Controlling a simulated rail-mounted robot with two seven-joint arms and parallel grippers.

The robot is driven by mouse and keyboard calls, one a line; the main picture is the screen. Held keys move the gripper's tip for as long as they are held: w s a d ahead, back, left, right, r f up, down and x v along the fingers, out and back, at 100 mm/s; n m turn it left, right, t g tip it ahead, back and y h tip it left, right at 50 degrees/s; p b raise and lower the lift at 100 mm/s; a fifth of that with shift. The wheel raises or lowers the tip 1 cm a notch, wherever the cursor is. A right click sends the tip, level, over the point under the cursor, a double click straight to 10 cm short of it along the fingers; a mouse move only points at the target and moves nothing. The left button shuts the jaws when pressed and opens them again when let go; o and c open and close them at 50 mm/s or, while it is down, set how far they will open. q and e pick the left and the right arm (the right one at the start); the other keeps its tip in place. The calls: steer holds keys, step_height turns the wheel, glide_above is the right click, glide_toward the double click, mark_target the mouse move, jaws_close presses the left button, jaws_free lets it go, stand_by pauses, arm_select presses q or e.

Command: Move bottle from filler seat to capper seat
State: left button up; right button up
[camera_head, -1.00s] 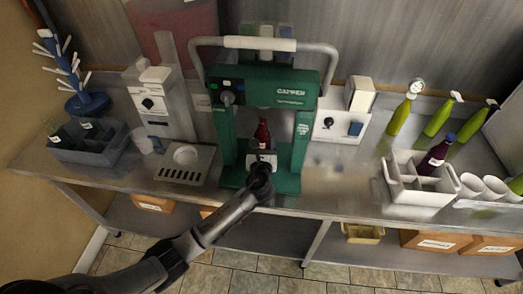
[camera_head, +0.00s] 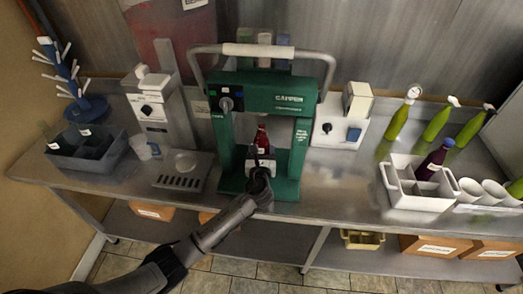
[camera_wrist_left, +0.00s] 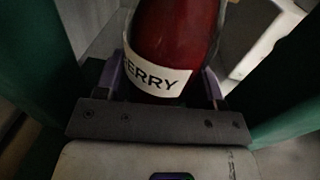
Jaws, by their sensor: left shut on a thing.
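A dark red bottle (camera_head: 262,140) stands inside the green capper (camera_head: 268,95), between its two posts. In the left wrist view the bottle (camera_wrist_left: 172,45) carries a white label ending in "ERRY". My left gripper (camera_head: 261,165) reaches into the capper from the front. Its two fingers (camera_wrist_left: 165,82) lie on either side of the bottle and are shut on it. The bottle's base and the capper seat under it are hidden by my gripper. The filler (camera_head: 160,110), with its slotted tray, stands left of the capper and holds no bottle. My right gripper is not in view.
A grey divided crate (camera_head: 88,150) and a blue bottle tree (camera_head: 75,90) stand at the left. A white crate (camera_head: 412,198) with a dark bottle (camera_head: 432,162), green bottles (camera_head: 438,122) and white cups (camera_head: 482,190) fill the right.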

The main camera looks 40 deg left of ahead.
arm_select(q)
steer(key=shift+f, duration=0.1)
stand_by(0.6)
steer(key=shift+f, duration=0.35)
stand_by(0.5)
steer(key=shift+f, duration=0.35)
stand_by(0.4)
steer(key=shift+f, duration=0.15)
stand_by(0.6)
steer(key=o, duration=1.1)
steer(key=shift+o, duration=1.3)
steer(key=shift+f, duration=0.15)
